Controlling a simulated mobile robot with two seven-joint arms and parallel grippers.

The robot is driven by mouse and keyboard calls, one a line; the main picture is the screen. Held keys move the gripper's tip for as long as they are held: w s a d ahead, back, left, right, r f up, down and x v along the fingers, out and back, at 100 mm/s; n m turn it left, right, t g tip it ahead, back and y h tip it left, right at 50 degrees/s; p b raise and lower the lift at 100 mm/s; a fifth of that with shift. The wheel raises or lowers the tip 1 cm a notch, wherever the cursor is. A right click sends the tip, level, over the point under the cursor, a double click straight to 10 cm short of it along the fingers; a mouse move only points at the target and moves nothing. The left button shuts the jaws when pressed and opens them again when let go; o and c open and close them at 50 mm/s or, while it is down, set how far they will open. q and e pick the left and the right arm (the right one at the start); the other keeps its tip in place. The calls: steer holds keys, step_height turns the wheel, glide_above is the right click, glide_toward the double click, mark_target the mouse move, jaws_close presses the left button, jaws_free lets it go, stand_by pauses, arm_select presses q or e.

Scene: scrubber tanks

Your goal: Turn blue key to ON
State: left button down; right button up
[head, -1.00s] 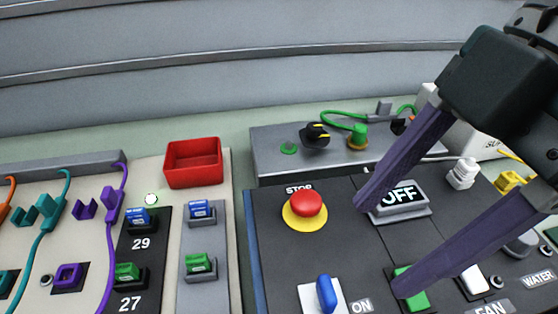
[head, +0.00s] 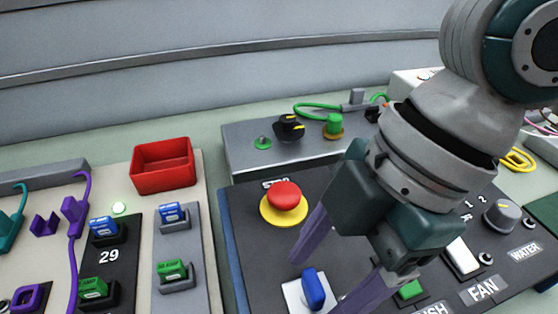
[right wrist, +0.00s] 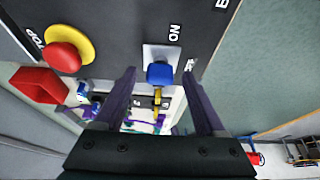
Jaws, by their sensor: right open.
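The blue key (head: 313,290) stands on a white square plate on the dark control panel, near the bottom of the head view. Its handle also shows in the right wrist view (right wrist: 160,74), with the ON label (right wrist: 174,33) beside its plate. My right gripper (head: 315,285) is open, with its purple fingers on either side of the key. In the right wrist view there is a gap between the key and each finger (right wrist: 160,72). In the head view the ON label is hidden behind my gripper. My left gripper is not in view.
The red STOP button (head: 284,196) on its yellow base sits close behind the key. A red bin (head: 163,167) and a board with blue and green blocks are at the left.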

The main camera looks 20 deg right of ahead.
steer(key=shift+c, duration=0.4)
jaws_close()
steer(key=shift+r, duration=0.1)
